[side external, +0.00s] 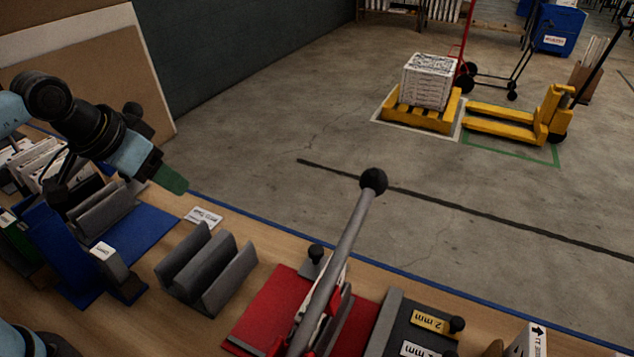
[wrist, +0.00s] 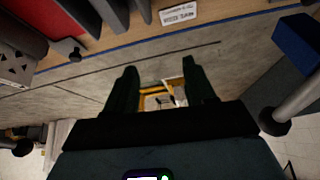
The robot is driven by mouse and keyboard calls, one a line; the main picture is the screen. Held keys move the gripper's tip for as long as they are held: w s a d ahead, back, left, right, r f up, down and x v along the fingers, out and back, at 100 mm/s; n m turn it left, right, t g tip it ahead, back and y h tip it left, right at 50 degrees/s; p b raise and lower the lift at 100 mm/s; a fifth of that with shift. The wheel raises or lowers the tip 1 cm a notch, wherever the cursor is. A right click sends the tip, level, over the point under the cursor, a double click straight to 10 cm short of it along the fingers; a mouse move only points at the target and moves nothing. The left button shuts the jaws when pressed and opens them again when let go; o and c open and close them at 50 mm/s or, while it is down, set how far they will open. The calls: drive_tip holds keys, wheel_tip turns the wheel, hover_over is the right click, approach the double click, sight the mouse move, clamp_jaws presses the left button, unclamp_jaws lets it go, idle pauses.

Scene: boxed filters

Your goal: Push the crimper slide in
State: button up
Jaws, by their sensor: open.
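The crimper stands on a red base (side external: 262,308) at the lower middle of the side view, its grey lever (side external: 340,248) slanting up to a black ball. A grey slide with a black knob (side external: 316,254) juts out behind it at the table's far side. In the wrist view a black knob (wrist: 74,54) shows beside the red base (wrist: 55,14) at the upper left. My gripper (side external: 172,182) is left of the crimper, above the table's far edge and apart from the slide. In the wrist view its fingers (wrist: 162,82) are apart with nothing between them.
A grey grooved holder (side external: 206,270) stands between my gripper and the crimper. A white label card (side external: 203,217) lies near the blue table edge. A blue mat (side external: 140,234) is at left. A dark block with 2 mm label (side external: 430,320) is right of the crimper.

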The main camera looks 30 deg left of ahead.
drive_tip(key=w+d+r+n+g, duration=0.1)
drive_tip(key=w+d+r+g, duration=0.1)
drive_tip(key=w+d, duration=0.25)
drive_tip(key=n+g, duration=0.4)
drive_tip(key=n, duration=0.1)
hover_over(316, 249)
wheel_tip(316, 249, down, 3)
wheel_tip(316, 249, down, 12)
drive_tip(key=shift+r, duration=0.1)
drive_tip(key=shift+m, duration=0.3)
drive_tip(key=shift+c, duration=0.4)
clamp_jaws()
